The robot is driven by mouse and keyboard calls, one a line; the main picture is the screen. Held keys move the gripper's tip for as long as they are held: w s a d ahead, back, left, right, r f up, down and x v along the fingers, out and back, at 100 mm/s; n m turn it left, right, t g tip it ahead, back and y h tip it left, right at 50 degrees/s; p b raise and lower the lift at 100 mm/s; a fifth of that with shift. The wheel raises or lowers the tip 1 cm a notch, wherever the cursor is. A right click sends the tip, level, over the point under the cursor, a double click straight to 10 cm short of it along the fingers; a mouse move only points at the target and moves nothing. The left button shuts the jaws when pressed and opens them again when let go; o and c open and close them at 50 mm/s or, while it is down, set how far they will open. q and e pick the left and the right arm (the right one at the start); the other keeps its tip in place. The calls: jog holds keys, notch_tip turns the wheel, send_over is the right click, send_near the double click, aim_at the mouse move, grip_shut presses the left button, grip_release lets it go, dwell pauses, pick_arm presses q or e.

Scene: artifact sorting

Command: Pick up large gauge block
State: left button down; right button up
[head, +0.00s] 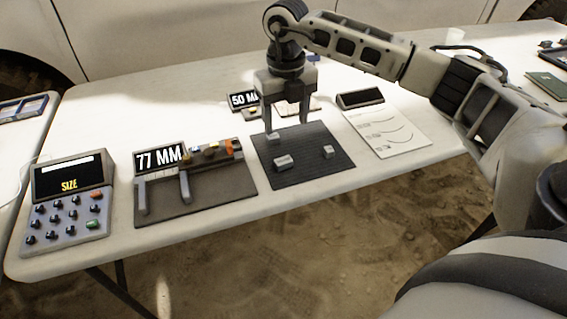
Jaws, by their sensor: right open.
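A dark ribbed mat (305,172) lies on the table and bears small metal blocks. The block that looks largest, the large gauge block (284,162), lies left of the mat's middle. A smaller block (328,152) lies to its right. Another block (273,137) lies near the mat's back left, close to a finger of my right gripper. My right gripper (285,127) points down over the back of the mat, open, with nothing seen between its fingers. It appears behind the large block in the picture. My left gripper is out of view.
Left of the mat stands a measuring fixture (210,197) with a "77 MM" display (159,159). A keypad device (68,212) reading "SIZE" stands at far left. A "50 MM" display (243,100) is behind the gripper. A paper sheet (390,130) lies right of the mat.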

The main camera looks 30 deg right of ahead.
send_over(283, 160)
jog(key=f, duration=0.5)
jog(key=shift+d+f, duration=0.15)
jog(key=shift+d, duration=0.2)
jog(key=shift+s+a+f, duration=0.1)
jog(key=shift+a+f, duration=0.05)
jog(key=shift+f, duration=1.25)
jog(key=shift+a+f, duration=0.15)
jog(key=shift+f, duration=1.2)
jog(key=shift+c, duration=0.3)
jog(key=c, duration=1)
